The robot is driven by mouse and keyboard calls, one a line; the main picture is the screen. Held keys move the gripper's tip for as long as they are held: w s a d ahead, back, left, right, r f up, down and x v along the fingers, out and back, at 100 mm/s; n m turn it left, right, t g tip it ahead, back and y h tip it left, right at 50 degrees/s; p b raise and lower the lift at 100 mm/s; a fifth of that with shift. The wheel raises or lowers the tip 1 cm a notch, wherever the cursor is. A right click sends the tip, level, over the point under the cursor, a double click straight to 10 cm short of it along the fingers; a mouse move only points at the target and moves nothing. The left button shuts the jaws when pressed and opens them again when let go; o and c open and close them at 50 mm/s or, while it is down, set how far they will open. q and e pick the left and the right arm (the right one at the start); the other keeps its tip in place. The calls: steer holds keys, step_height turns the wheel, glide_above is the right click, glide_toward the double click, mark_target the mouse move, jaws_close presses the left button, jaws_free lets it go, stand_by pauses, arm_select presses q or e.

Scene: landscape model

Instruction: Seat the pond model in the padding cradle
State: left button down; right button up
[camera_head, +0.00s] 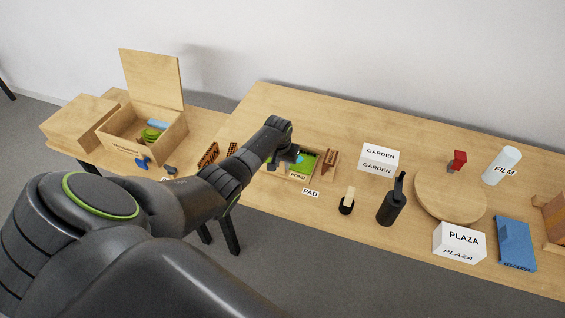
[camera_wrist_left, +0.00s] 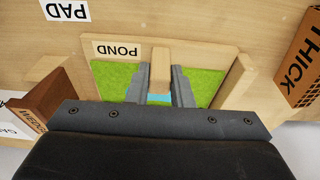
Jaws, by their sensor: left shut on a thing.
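The pond model (camera_head: 310,162) has a green top, a blue water patch and a wooden edge labelled POND. My left gripper (camera_head: 288,156) is above it, shut on its upright wooden post; the post (camera_wrist_left: 159,68) shows between both fingers in the left wrist view. I cannot tell whether the model rests fully down. My right gripper is not in view.
A brown wedge block (camera_head: 330,160) stands close right of the model. A brown block marked THICK (camera_wrist_left: 304,62) is on the other side. GARDEN (camera_head: 378,160) and PLAZA (camera_head: 459,242) blocks, a black bottle (camera_head: 392,205) and a round board (camera_head: 450,200) stand further right. An open wooden box (camera_head: 128,140) is left.

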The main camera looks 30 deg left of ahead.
arm_select(q)
steer(key=shift+f, duration=0.1)
steer(key=c, duration=1.2)
jaws_free()
steer(key=p+v, duration=0.7)
steer(key=p, duration=0.1)
